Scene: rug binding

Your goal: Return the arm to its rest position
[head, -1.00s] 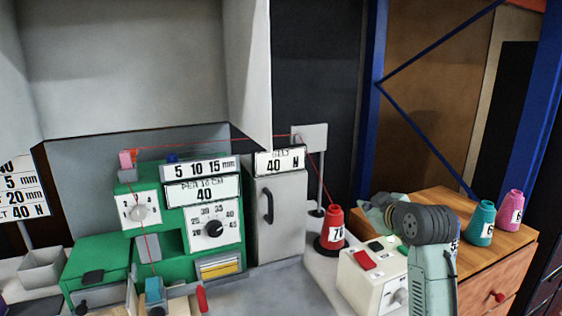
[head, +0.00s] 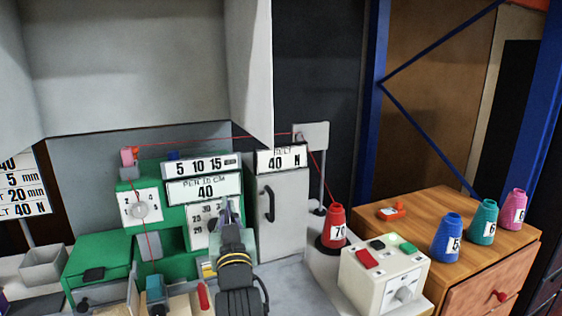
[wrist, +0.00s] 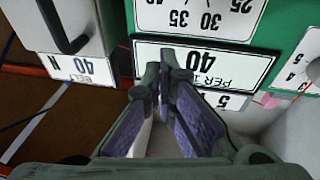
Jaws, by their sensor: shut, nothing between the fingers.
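My arm reaches up from the bottom of the head view, and my gripper (head: 227,207) is in front of the green machine (head: 98,255), over its lower dial. In the wrist view my gripper (wrist: 164,75) has its fingertips together with nothing between them. Behind the fingertips is the upside-down plate marked 40 (wrist: 205,65). The arm hides part of the dial and of the machine's lower right front.
A grey cabinet (head: 292,225) with a black handle stands right of the machine. A red thread cone (head: 333,228) and a white switch box (head: 376,285) are farther right. Blue (head: 447,238), teal (head: 483,222) and pink (head: 514,210) cones stand on a wooden cabinet (head: 430,215).

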